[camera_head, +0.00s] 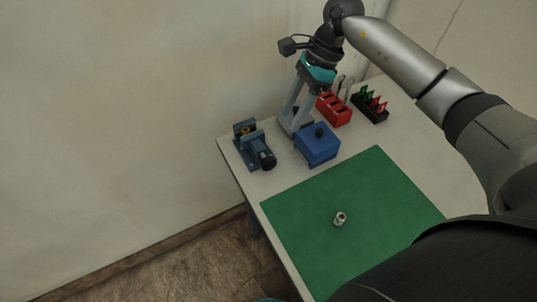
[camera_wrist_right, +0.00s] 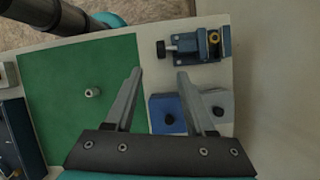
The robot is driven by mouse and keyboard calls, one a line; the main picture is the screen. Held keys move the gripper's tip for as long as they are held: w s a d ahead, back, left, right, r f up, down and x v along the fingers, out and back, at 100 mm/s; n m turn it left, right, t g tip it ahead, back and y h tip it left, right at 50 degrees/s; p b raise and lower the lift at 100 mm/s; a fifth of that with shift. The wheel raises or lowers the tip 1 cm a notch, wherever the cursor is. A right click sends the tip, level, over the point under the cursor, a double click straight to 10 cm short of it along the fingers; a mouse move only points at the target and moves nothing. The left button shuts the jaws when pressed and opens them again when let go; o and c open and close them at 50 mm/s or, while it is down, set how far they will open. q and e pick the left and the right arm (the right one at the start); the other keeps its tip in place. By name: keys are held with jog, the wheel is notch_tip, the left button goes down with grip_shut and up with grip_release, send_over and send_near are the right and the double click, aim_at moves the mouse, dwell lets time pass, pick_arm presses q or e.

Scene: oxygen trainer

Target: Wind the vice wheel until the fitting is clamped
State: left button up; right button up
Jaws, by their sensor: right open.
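The blue vice (camera_head: 248,148) stands at the table's far left corner, and it also shows at the top of the right wrist view (camera_wrist_right: 197,48). Its black wheel (camera_head: 268,160) is at one end, also seen in the wrist view (camera_wrist_right: 161,49). A brass-coloured fitting (camera_wrist_right: 213,38) sits at the vice's jaws; whether they touch it I cannot tell. My right gripper (camera_wrist_right: 160,72) is open and empty, its fingers apart, beside the vice and clear of the wheel. My left gripper is not in view.
A blue box (camera_head: 318,147) with a black knob and a grey one (camera_wrist_right: 218,102) stand near the vice. Red (camera_head: 334,110) and black (camera_head: 370,105) holders are further back. A small metal part (camera_head: 340,218) stands on the mostly clear green mat (camera_head: 300,230). A wall runs behind.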

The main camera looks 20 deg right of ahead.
aim_at(269, 159)
jog(key=a+f+n, duration=0.1)
jog(key=a+f, duration=0.1)
jog(key=f, duration=0.2)
jog(key=a+f, duration=0.2)
jog(key=f, duration=0.3)
jog(key=a+f+n+p, duration=0.1)
jog(key=a+f, duration=0.1)
jog(key=f, duration=0.3)
jog(key=shift+s+n, duration=0.2)
jog(key=shift+n, duration=0.1)
jog(key=shift+r, duration=0.1)
grip_shut()
